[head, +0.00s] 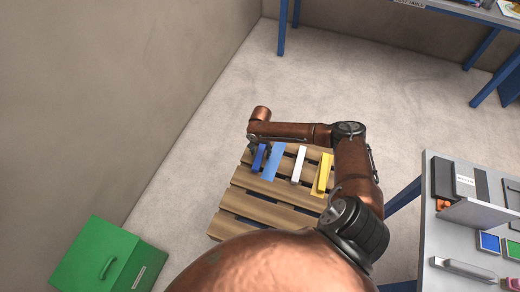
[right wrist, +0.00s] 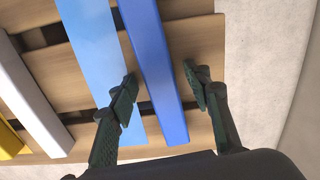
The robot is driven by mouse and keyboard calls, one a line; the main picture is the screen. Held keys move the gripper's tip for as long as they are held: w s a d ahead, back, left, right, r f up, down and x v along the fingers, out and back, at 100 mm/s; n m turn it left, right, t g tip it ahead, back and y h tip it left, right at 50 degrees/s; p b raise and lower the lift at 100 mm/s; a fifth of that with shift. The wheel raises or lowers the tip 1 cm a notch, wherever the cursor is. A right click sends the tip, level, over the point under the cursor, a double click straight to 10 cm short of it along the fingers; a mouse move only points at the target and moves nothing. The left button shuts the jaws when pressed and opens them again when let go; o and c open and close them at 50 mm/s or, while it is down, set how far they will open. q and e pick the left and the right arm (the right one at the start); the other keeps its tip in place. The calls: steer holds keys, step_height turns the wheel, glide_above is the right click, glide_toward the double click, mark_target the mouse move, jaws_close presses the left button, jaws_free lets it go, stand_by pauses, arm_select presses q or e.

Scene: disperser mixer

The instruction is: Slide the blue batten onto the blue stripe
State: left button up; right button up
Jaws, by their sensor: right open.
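The dark blue batten (head: 259,158) lies on a wooden pallet, just left of the light blue stripe (head: 272,163) in the head view. In the right wrist view the batten (right wrist: 156,82) runs beside the stripe (right wrist: 95,50), roughly parallel, with a narrow strip of wood and a dark slat gap between them. My right gripper (right wrist: 159,76) is open, with one finger on each side of the batten; the left finger in that view overlaps the stripe. I cannot tell whether the fingers touch the batten. In the head view my wrist partly covers the batten's far end. My left gripper is not in view.
The pallet (head: 252,207) also bears a white batten (head: 299,163) and yellow pieces (head: 322,175). A green box (head: 108,257) stands at the lower left by the wall. A grey table (head: 436,225) with parts on it stands at the right. Open floor lies beyond the pallet.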

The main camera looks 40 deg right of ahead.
mark_target(274, 159)
steer(key=c, duration=0.6)
jaws_close()
steer(key=shift+s+d+p, duration=0.4)
steer(key=shift+s+p, duration=0.25)
steer(key=shift+p, duration=0.1)
steer(key=shift+s+d+p, duration=0.35)
steer(key=shift+s+p, duration=0.3)
steer(key=shift+p, duration=0.05)
arm_select(q)
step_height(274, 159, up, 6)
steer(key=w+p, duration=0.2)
steer(key=p, duration=0.1)
arm_select(e)
steer(key=shift+s+d, duration=0.55)
steer(key=shift+s, duration=0.3)
steer(key=shift+s+d, duration=0.5)
steer(key=shift+s, duration=0.35)
steer(key=o, duration=0.6)
jaws_free()
